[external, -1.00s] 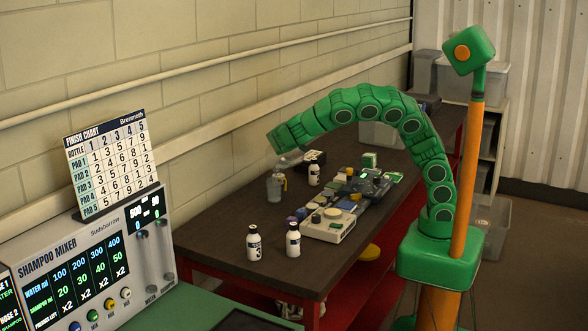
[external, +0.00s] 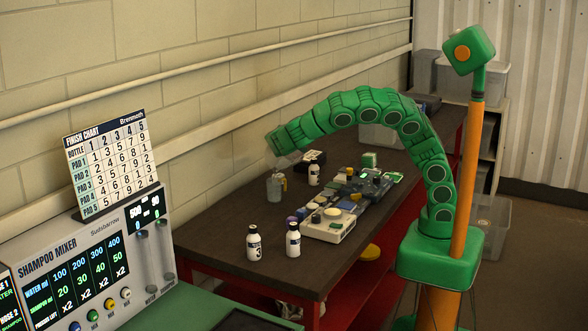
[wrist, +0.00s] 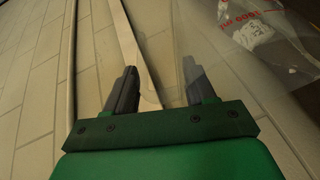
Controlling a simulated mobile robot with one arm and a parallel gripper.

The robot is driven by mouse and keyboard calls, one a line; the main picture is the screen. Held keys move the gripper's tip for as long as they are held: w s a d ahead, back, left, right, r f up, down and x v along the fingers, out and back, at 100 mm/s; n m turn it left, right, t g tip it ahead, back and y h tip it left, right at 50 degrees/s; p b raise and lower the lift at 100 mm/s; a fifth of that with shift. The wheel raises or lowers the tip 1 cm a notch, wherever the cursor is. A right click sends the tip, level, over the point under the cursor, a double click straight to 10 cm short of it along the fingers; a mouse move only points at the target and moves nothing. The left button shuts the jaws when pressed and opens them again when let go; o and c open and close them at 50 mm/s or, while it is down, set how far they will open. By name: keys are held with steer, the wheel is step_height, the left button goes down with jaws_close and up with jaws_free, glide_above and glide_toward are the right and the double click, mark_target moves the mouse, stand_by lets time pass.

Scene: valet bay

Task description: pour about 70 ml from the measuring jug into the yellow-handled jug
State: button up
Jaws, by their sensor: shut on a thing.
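My gripper (external: 276,158) is at the end of the arched green arm, above the far left part of the dark bench. In the wrist view its two dark fingers (wrist: 158,92) are spread around part of the clear measuring jug (wrist: 262,38), which has red markings and overlaps the right finger. In the external view the measuring jug (external: 287,161) is small and pale below my gripper and looks tilted. The yellow-handled jug (external: 273,189) stands on the bench just below it, with its handle (external: 284,182) at the right. The liquid levels and any stream are too small to tell.
A dark-capped white bottle (external: 314,174) stands to the right of the yellow-handled jug. Two more bottles (external: 253,243) (external: 293,240) stand near the front. A cluttered device (external: 330,227) lies mid-bench. The block wall (external: 220,120) is close behind.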

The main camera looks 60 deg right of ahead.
steer(key=shift+d+f+y, duration=0.15)
steer(key=shift+d+y, duration=0.15)
steer(key=shift+d, duration=0.45)
steer(key=d+y, duration=0.1)
steer(key=d+f+m+y, duration=0.1)
steer(key=shift+w+d+g, duration=0.15)
steer(key=shift+d+g, duration=0.2)
steer(key=shift+g, duration=0.05)
steer(key=shift+d+y, duration=0.5)
steer(key=shift+y, duration=0.1)
steer(key=shift+d+f+y, duration=0.3)
steer(key=shift+f+y, duration=0.1)
steer(key=shift+f, duration=0.1)
steer(key=shift+d, duration=0.1)
